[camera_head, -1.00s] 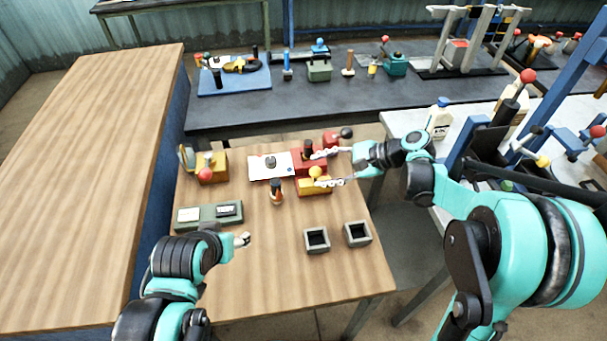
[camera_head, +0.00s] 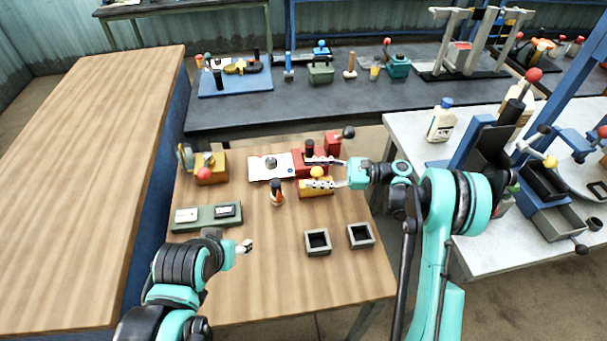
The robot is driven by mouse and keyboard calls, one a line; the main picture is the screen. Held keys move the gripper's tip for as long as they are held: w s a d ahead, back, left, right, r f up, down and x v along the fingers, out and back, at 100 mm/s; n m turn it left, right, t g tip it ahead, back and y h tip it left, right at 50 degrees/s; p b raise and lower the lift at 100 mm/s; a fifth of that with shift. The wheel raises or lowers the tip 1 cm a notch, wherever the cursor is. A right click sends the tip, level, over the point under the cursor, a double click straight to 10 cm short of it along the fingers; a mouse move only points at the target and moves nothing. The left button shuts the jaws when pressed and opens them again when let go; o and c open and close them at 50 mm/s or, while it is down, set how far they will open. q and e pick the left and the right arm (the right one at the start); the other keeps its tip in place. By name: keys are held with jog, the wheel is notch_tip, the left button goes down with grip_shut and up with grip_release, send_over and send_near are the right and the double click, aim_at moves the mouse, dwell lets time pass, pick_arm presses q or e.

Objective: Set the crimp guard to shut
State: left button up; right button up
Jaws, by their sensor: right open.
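A red fixture (camera_head: 284,171) with a white plate and a black knob stands at the back of the small wooden table (camera_head: 330,280). A yellow block (camera_head: 316,188) with an orange ball knob (camera_head: 317,171) stands just in front of it. I cannot tell which part is the crimp guard. My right gripper (camera_head: 320,172) is open, its fingers spread on either side of the orange knob as seen from here. Contact cannot be made out. My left gripper (camera_head: 244,247) is low over the table's left part, away from the fixture; its jaws are too small to read.
A yellow fixture with a red ball (camera_head: 205,173) and a green tray (camera_head: 206,218) are at left. Two grey square cups (camera_head: 318,242) (camera_head: 360,236) are at front right. The table's front is clear.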

aim_at(303, 182)
jog(key=shift+a+b, duration=0.3)
jog(key=shift+a, duration=1.3)
grip_shut()
jog(key=shift+w, duration=0.1)
